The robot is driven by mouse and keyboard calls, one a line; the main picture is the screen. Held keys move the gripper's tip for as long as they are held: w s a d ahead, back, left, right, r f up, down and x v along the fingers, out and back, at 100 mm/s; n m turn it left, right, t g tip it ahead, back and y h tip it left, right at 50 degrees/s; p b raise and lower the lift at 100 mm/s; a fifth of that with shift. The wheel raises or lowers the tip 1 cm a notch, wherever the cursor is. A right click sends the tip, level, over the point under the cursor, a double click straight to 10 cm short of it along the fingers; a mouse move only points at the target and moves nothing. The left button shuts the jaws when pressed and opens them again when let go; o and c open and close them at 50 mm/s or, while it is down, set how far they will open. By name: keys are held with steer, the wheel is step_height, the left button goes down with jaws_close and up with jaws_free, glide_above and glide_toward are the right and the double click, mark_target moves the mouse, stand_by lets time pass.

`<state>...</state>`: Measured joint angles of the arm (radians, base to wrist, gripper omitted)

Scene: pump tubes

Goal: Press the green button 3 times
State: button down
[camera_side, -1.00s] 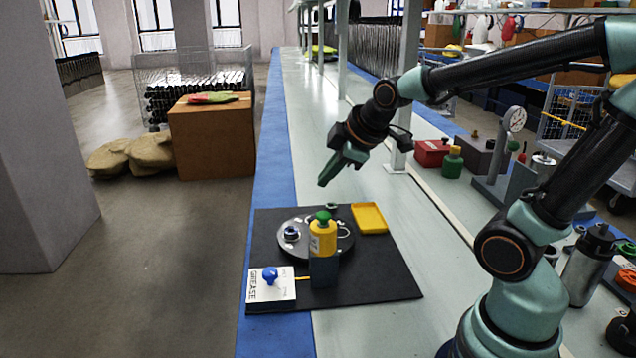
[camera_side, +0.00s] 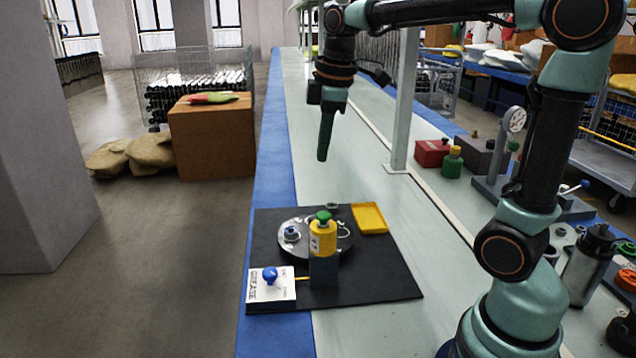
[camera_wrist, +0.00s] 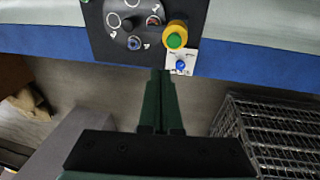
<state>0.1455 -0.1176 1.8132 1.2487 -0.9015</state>
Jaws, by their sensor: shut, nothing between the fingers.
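The green button (camera_side: 323,216) is the round cap on top of a yellow cylinder (camera_side: 322,238), which stands on a dark block on the black mat (camera_side: 385,285). In the wrist view the green button (camera_wrist: 174,40) shows from above, ringed by yellow. My gripper (camera_side: 322,158) points straight down, shut and empty, above the mat and clear of the button by a wide gap. In the wrist view the shut fingers of my gripper (camera_wrist: 161,75) end just short of the mat's edge, below and a little left of the button.
A silver round plate (camera_side: 292,250) with small fittings lies behind the cylinder. A yellow tray (camera_side: 369,218) lies at the mat's back right. A white card (camera_side: 283,291) with a blue knob (camera_side: 270,275) is at front left. A grey post (camera_side: 404,100) stands behind my gripper.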

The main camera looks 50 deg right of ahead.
mark_target(325, 214)
steer(key=shift+s+r+g, duration=0.15)
steer(key=shift+r+g, duration=0.4)
steer(key=shift+r, duration=0.15)
steer(key=shift+s+r+g, duration=0.1)
steer(key=shift+r+g, duration=0.45)
steer(key=shift+r, duration=0.1)
step_height(325, 214, down, 14)
steer(key=shift+f, duration=0.1)
steer(key=shift+f, duration=0.95)
step_height(325, 214, up, 14)
steer(key=shift+r, duration=0.25)
stand_by(2.4)
